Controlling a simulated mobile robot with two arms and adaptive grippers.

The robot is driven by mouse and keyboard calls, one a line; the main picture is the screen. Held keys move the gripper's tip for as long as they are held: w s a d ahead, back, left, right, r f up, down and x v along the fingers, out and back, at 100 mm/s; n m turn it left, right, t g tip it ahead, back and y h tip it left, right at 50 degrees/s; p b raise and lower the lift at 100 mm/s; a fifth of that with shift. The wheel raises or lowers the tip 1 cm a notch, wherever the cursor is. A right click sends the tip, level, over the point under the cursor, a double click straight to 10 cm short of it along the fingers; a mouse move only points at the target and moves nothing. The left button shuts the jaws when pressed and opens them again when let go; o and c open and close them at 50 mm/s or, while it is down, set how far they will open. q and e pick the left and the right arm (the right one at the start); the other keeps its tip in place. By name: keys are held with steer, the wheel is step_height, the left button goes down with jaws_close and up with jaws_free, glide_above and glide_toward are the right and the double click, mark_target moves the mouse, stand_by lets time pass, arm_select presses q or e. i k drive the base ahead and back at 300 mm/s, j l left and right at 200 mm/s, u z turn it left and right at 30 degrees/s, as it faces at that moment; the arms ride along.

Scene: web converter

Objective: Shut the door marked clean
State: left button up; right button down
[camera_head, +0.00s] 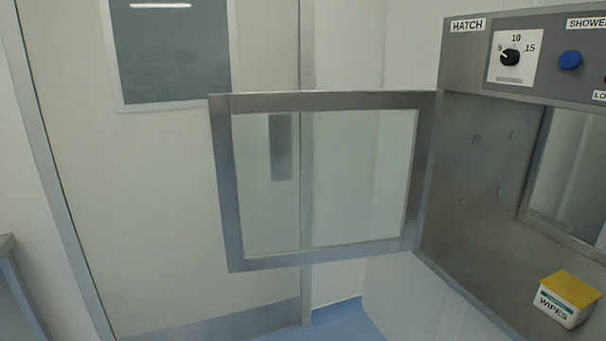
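A hatch door (228,190) with a grey metal frame and a clear pane stands wide open in the middle of the head view. Its right edge meets the left side of the steel hatch (455,190), and it swings out to the left. I see no "clean" marking on the door or on the part of the hatch in view. The hatch chamber is open at the front. Neither of my grippers is in view.
A wipes tub (566,300) with a yellow lid sits on the chamber floor. Above are a dial (510,57) and a blue button (570,60). A room door (150,200) stands behind the pane. A grey edge (8,245) shows at far left.

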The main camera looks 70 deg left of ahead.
mark_target(222, 106)
steer(key=k+j+z, duration=0.1)
steer(key=j, duration=0.3)
steer(key=k+j, duration=0.1)
steer(key=j, duration=0.3)
steer(key=k+j+z, duration=0.15)
steer(key=j, duration=0.25)
steer(key=j+z, duration=0.1)
steer(key=j, duration=0.25)
steer(key=k+j+z, duration=0.1)
steer(key=j, duration=0.25)
steer(key=k+j, duration=0.25)
steer(key=j, duration=0.15)
steer(key=k+j+z, duration=0.15)
steer(key=j, duration=0.2)
